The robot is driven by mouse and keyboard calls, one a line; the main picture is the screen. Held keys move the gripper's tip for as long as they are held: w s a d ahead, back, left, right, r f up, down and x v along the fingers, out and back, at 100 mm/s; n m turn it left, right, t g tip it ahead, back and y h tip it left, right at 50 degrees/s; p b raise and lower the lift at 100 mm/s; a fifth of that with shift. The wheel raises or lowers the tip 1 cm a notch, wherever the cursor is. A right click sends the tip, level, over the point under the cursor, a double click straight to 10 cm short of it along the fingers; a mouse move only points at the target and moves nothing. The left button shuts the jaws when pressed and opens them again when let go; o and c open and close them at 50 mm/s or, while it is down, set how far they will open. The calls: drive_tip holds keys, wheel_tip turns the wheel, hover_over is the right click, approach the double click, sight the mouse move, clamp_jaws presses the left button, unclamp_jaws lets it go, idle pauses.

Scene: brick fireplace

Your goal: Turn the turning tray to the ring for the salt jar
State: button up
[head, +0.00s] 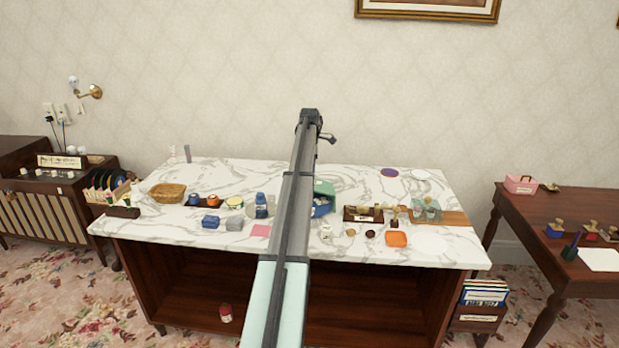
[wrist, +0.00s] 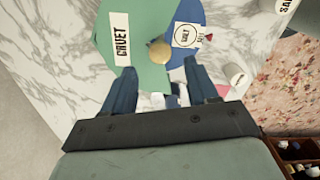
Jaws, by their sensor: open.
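The turning tray (wrist: 140,70) fills the top middle of the wrist view, with a green part and a blue part. The green part carries a white label reading CRUET (wrist: 120,38). A white card with a black ring (wrist: 186,36) lies on the blue part; its small print is unclear. A round tan knob (wrist: 160,50) stands near the border of the colours. My gripper (wrist: 159,67) is open, its two dark blue fingers on either side below the knob, with nothing seen between them. In the head view the tray (head: 322,206) is partly hidden behind my arm.
A grey piece with a label starting SA (wrist: 287,6) is at the wrist view's top right. The table's back strip is mostly clear.

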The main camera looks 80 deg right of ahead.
wheel_tip(320, 180, up, 9)
idle(0.4)
idle(0.4)
